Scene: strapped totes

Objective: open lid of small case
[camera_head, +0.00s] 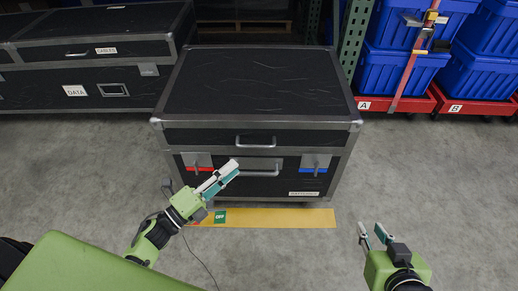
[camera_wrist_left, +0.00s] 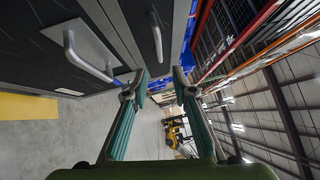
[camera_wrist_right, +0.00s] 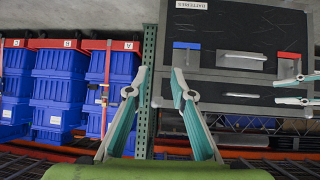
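The small case (camera_head: 262,85) is black with silver edges and stands in the middle of the head view, its lid down. The lid has a front handle (camera_head: 255,140); a second handle (camera_head: 258,173) sits on the body below. A red-marked latch (camera_head: 199,163) is on the left and a blue-marked latch (camera_head: 315,164) on the right; I cannot tell whether they are fastened. My left gripper (camera_head: 230,168) is open and empty, in front of the left half of the case; it also shows in the left wrist view (camera_wrist_left: 160,78). My right gripper (camera_head: 371,232) is open and empty, right of and nearer than the case.
Larger black cases (camera_head: 95,60) stand at the left. Blue totes (camera_head: 390,72) on red bases are at the back right, beside a green rack post (camera_head: 355,38). A yellow floor strip (camera_head: 275,218) lies before the case. The concrete floor to the right is clear.

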